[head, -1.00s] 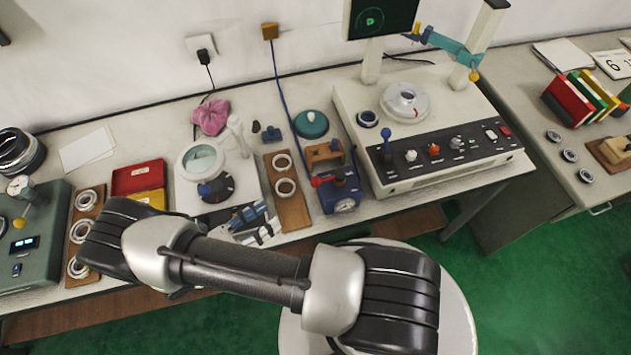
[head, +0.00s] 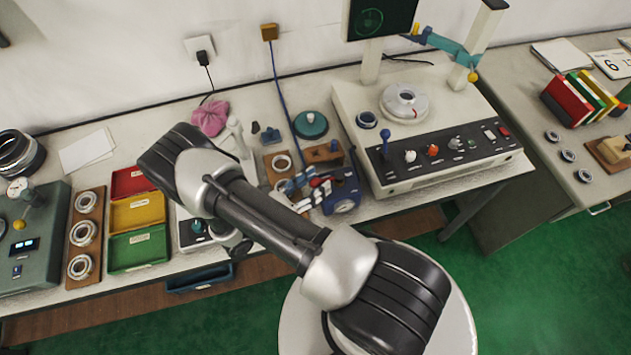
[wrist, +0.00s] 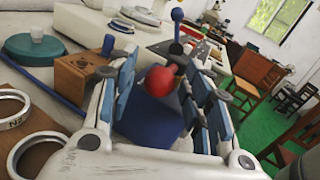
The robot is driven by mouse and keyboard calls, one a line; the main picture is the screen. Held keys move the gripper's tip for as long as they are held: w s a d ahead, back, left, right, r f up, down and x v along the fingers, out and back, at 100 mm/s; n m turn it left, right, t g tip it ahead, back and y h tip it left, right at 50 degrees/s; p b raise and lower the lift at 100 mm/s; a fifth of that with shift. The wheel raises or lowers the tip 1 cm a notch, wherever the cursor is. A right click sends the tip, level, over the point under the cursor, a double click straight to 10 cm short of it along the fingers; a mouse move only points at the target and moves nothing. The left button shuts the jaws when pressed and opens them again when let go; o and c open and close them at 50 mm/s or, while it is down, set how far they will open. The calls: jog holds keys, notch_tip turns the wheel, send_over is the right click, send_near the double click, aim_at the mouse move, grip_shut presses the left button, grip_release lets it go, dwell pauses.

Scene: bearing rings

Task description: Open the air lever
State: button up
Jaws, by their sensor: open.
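A blue box (head: 345,187) with a round gauge (head: 345,206) on its front stands near the bench's front edge. A red ball knob (head: 317,182) sits at the box's left side; I take it for the air lever. In the wrist view the red knob (wrist: 160,80) shows between my fingers, with the blue box (wrist: 150,122) beyond and below it. My gripper (wrist: 165,78) is open, with blue pads on either side of the knob. I cannot tell whether either pad touches it. In the head view my gripper (head: 306,186) is beside the box's left side, and the lever's shaft is hidden.
A wooden block (head: 322,153) stands just behind the blue box. A wooden board with rings (head: 282,163) lies to the left. A large machine (head: 450,165) with a blue-knobbed lever (head: 385,136) stands close on the right. A teal round lid (head: 311,125) lies behind.

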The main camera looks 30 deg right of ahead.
jog(key=shift+d, duration=0.25)
jog(key=shift+c, duration=0.5)
grip_shut()
